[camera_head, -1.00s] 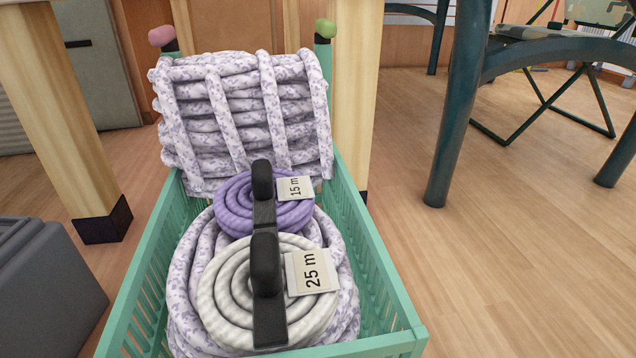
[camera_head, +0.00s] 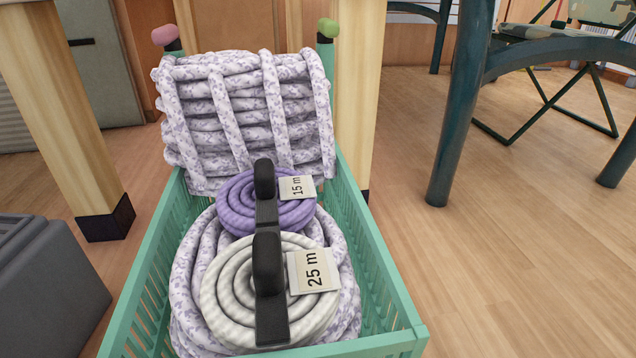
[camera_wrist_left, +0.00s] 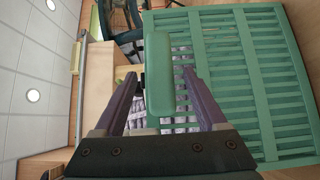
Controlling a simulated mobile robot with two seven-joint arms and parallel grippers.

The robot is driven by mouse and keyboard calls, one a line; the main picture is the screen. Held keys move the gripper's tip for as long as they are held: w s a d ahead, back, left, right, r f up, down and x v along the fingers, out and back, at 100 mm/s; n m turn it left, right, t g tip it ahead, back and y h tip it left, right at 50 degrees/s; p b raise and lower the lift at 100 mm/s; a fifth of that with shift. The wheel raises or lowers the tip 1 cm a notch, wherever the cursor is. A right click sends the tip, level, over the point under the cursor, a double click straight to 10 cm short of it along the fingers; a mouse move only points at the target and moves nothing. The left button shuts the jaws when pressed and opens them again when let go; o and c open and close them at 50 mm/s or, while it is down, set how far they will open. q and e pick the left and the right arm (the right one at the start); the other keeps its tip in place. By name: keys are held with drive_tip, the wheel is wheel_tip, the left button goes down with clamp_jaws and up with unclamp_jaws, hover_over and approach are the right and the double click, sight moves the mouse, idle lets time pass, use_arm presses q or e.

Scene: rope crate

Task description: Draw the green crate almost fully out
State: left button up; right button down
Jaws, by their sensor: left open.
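The green crate (camera_head: 377,262) stands on the wood floor in the head view, its near rim at the bottom edge. It holds a tall white-and-lilac rope bundle at the back (camera_head: 245,115), a purple coil marked 15 m (camera_head: 235,208) and a pale coil marked 25 m (camera_head: 222,290). In the left wrist view its slatted green wall (camera_wrist_left: 230,80) fills the right side. My left gripper (camera_wrist_left: 160,76) is open, its fingers on either side of a rounded green bar (camera_wrist_left: 158,55); contact cannot be told. My right gripper is not in view.
Wooden legs flank the crate's back, left (camera_head: 70,115) and right (camera_head: 357,100). A grey box (camera_head: 45,290) stands on the floor at left. A dark teal chair (camera_head: 458,110) stands at right.

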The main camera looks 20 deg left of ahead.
use_arm(q)
drive_tip(key=s+a, duration=0.1)
drive_tip(key=s, duration=0.6)
drive_tip(key=shift+s+a, duration=0.15)
drive_tip(key=shift+s, duration=0.25)
